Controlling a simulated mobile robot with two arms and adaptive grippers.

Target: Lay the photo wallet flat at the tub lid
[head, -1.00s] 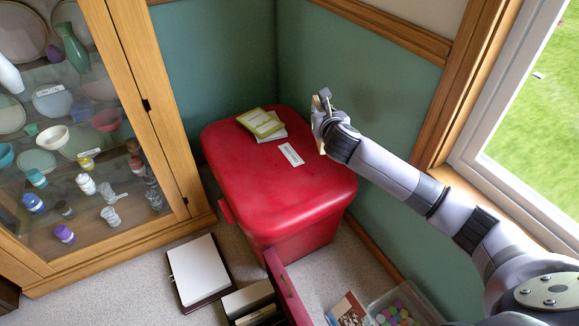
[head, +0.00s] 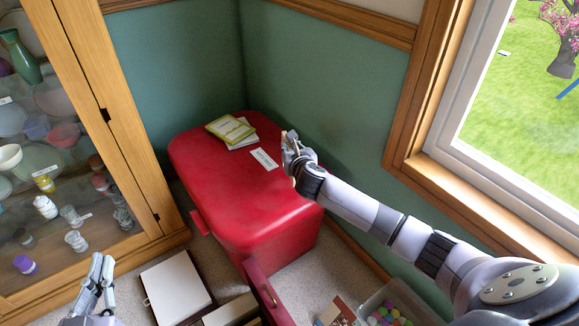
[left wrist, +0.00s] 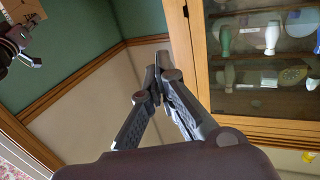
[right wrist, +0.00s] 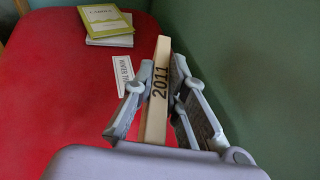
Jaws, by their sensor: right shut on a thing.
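The tub lid (head: 235,190) is the red rounded top of a red tub in the corner; it fills the left of the right wrist view (right wrist: 50,110). My right gripper (head: 288,148) is shut on the photo wallet, a thin cream piece marked "2011" (right wrist: 157,95). The wallet stands on edge between the fingers, near the lid's right side. I cannot tell whether it touches the lid. My left gripper (head: 103,268) is at the lower left of the head view, away from the tub; its fingertips meet in the left wrist view (left wrist: 156,72), empty.
Two booklets (head: 230,130) lie stacked at the lid's back, with a white label (head: 264,159) beside them. The lid's front is bare. A glass cabinet (head: 70,150) stands left, a green wall right. A white-topped album (head: 176,288) and a box of coloured pieces (head: 388,312) are on the floor.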

